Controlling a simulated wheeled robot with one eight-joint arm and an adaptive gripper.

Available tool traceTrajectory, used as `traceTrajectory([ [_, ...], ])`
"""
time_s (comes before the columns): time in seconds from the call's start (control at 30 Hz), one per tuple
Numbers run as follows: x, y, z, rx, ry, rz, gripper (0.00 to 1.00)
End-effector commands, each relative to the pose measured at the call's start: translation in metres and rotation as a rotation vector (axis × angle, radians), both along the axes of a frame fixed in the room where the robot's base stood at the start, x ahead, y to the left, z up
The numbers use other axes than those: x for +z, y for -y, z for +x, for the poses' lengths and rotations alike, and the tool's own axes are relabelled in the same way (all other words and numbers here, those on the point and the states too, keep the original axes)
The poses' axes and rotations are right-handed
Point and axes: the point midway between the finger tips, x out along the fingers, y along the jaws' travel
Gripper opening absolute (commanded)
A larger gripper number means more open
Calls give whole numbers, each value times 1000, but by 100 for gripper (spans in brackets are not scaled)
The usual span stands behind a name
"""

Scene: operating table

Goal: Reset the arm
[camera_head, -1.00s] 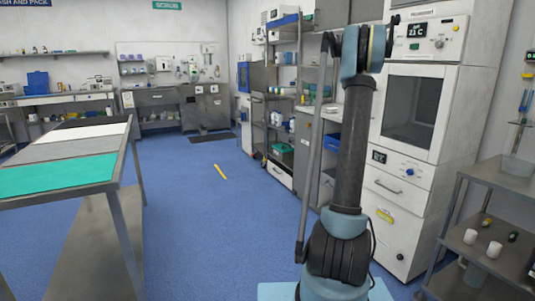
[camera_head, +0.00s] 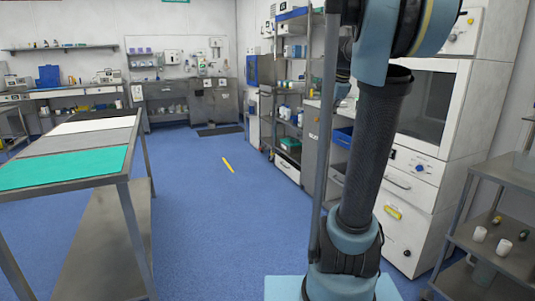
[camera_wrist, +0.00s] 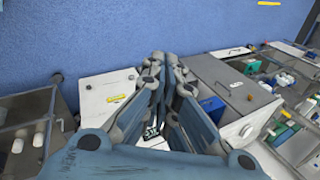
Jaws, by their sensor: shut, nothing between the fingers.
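My gripper (camera_wrist: 166,62) shows in the wrist view, its two blue-grey fingers together and empty. It is outside the head view. In the head view my arm stands at the right of centre, with a dark upright link and a blue joint that runs past the top edge. In the wrist view the gripper hangs in the air, apart from the furniture behind it.
A steel table (camera_head: 130,190) with a green sheet (camera_head: 65,168) stands at left. White cabinets (camera_head: 425,160) and a steel cart (camera_head: 505,255) with small white cups stand at right. Shelving (camera_head: 290,90) is farther back. The blue floor (camera_head: 210,220) between is clear, except for a yellow strip (camera_head: 228,165).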

Motion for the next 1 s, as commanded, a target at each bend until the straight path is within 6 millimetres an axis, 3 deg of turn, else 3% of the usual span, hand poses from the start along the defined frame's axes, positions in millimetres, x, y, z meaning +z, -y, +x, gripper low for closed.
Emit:
traceTrajectory([
  [0.03,-11,-7,-20,59,-7,-30,0],
  [0.3,-73,-36,-116,414,-45,-193,0],
  [0.7,-186,-56,-252,950,-104,-403,0],
  [0.9,-241,-58,-304,1185,-127,-480,0],
  [1.0,-259,-58,-320,1260,-135,-503,0],
])
